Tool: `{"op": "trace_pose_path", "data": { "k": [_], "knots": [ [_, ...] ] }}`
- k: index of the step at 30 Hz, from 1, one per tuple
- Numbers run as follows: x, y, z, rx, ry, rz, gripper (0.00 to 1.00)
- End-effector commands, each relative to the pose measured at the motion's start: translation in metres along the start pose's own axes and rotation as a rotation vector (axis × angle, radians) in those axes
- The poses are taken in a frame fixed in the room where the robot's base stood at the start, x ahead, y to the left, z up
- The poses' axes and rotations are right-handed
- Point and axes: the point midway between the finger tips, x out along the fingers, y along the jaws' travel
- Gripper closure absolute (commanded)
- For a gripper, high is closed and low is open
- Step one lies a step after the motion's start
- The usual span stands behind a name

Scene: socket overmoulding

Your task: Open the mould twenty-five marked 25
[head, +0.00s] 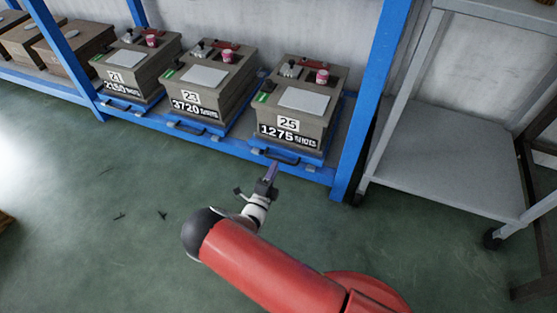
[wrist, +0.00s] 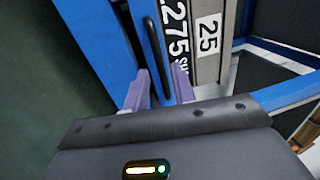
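Mould twenty-five (head: 300,113) is a grey-brown box on the blue rack's right end, with a white "25" label and a black "1275 SHOTS" plate. It stands on a blue tray with a dark bar handle (head: 278,159) at its front. In the wrist view, the mould (wrist: 208,62) shows sideways, and the handle (wrist: 153,45) runs down between my fingers. My gripper (head: 272,172) is just in front of the handle. Its two purple fingers (wrist: 160,78) are apart, one on each side of the handle's near end in the picture. I cannot tell whether they touch it.
Moulds 23 (head: 205,90) and 21 (head: 130,68) stand to the left on the same rack. The blue rack post (head: 370,100) is close on the right, with a grey shelf cart (head: 450,165) beyond it. The green floor (head: 110,180) in front is mostly clear.

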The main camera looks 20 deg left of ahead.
Motion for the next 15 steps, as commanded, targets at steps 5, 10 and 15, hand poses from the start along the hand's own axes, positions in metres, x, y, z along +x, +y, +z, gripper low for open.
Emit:
{"op": "trace_pose_path", "data": {
  "k": [5,10,15],
  "knots": [
    [0.028,0.001,-0.001,0.002,0.004,0.000,0.74],
    [0.043,0.000,-0.001,0.003,0.003,0.000,0.74],
    [0.045,0.000,-0.001,0.003,0.003,0.000,0.74]
  ]
}}
